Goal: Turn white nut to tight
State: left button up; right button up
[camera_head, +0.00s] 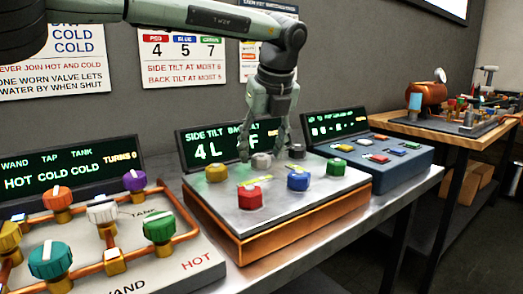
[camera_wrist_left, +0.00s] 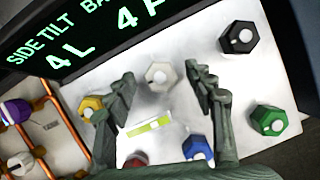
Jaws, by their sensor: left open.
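The white nut (camera_head: 261,160) sits at the back of a pale plate among several coloured nuts. In the left wrist view the white nut (camera_wrist_left: 160,75) lies between my left gripper's fingertips (camera_wrist_left: 161,78), with a gap on both sides. In the head view my left gripper (camera_head: 265,148) points down over the plate, open, with its fingers around or just above the white nut. The exact height is unclear. My right gripper is not in view.
Near it are the yellow nut (camera_head: 216,172), red nut (camera_head: 250,197), blue nut (camera_head: 298,178), green nut (camera_head: 337,166) and black nut (camera_wrist_left: 239,38). The display (camera_wrist_left: 75,45) behind reads side tilt 4 L. A valve panel (camera_head: 185,268) stands left, a blue box (camera_head: 405,172) right.

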pick_arm(q)
jog(key=shift+w+f, duration=0.15)
jog(key=shift+f, duration=0.3)
jog(key=shift+c, duration=0.6)
jog(key=c, duration=1)
jog(key=shift+c, duration=0.2)
